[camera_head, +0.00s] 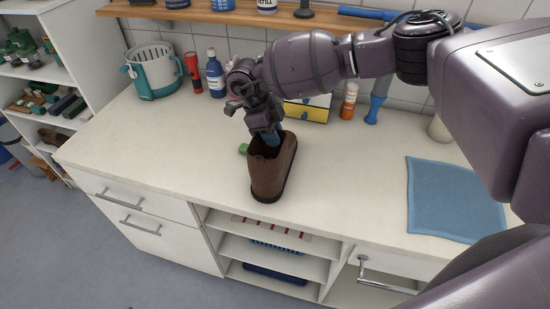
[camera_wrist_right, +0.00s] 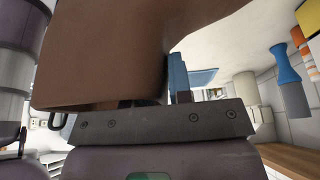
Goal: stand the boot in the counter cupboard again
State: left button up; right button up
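The brown boot (camera_head: 268,175) stands upright on the white counter (camera_head: 170,135), its sole seemingly on the top. My right gripper (camera_head: 270,136) points down into the boot's dark opening, at its rim. In the right wrist view the boot (camera_wrist_right: 120,50) fills the upper left. One blue finger (camera_wrist_right: 178,75) shows close beside the boot's edge; the other finger is hidden, so its grip on the rim is unclear. Below the counter, an open bay has shelves (camera_head: 270,247); to its right is a cupboard part with a metal handle (camera_head: 388,286). My left gripper is out of view.
A teal-white basket (camera_head: 152,72), red flashlight (camera_head: 192,74), blue bottle (camera_head: 214,75), yellow-fronted box (camera_head: 306,110) and orange-labelled bottle (camera_head: 349,101) line the back. A blue cloth (camera_head: 453,200) lies right. The counter's front left is clear.

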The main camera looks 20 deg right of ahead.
grip_shut()
dwell(1.1)
